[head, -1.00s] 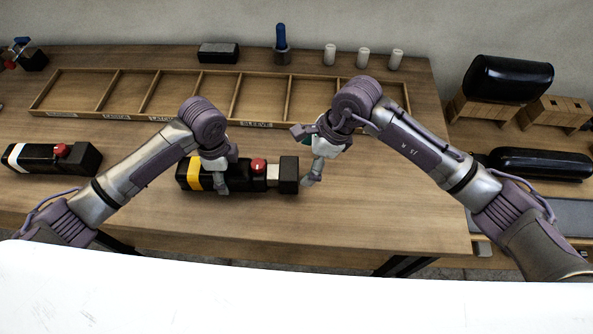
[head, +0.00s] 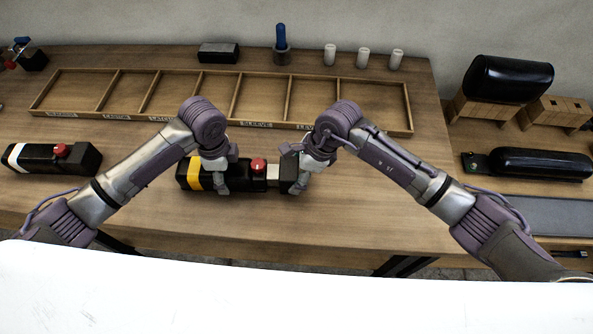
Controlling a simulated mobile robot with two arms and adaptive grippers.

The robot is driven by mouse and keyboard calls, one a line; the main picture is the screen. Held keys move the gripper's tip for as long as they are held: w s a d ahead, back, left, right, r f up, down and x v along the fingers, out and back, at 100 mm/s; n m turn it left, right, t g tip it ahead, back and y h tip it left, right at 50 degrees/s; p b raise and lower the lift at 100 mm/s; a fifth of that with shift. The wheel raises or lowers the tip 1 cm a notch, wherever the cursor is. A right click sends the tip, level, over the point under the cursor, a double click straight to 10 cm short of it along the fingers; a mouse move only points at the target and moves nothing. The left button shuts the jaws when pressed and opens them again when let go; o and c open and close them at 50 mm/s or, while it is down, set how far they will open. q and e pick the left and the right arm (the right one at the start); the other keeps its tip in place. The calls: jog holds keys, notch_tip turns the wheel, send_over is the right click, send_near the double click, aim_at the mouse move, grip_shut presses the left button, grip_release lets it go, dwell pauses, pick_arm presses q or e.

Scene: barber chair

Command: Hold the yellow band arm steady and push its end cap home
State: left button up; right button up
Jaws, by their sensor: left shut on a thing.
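The yellow band arm, a black block with a yellow band (head: 193,172) and a red knob (head: 258,166), lies lengthwise on the table. Its black end cap (head: 287,171) is at its right end. A pale section (head: 272,173) shows between the cap and the black body. My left gripper (head: 221,185) is shut on the arm just right of the yellow band. My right gripper (head: 298,186) is at the cap's outer right end, touching or nearly touching it. Its fingers overlap in view, so their opening is unclear.
A long wooden divided tray (head: 232,97) lies behind the arm, its visible compartments empty. A white-banded black arm (head: 50,157) lies at the left. A blue-handled tool (head: 281,40), a black block (head: 218,52) and several white cylinders stand at the back. The front table strip is clear.

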aim_at(286, 168)
jog(key=c, duration=0.9)
jog(key=shift+s+a, duration=0.15)
jog(key=shift+a, duration=1.65)
pick_arm(q)
jog(key=shift+d, duration=0.1)
pick_arm(e)
jog(key=o, duration=1.7)
jog(key=shift+d, duration=0.1)
jog(key=shift+r, duration=0.1)
jog(key=shift+d+r, duration=0.2)
jog(key=shift+r, duration=0.1)
jog(key=v, duration=1.1)
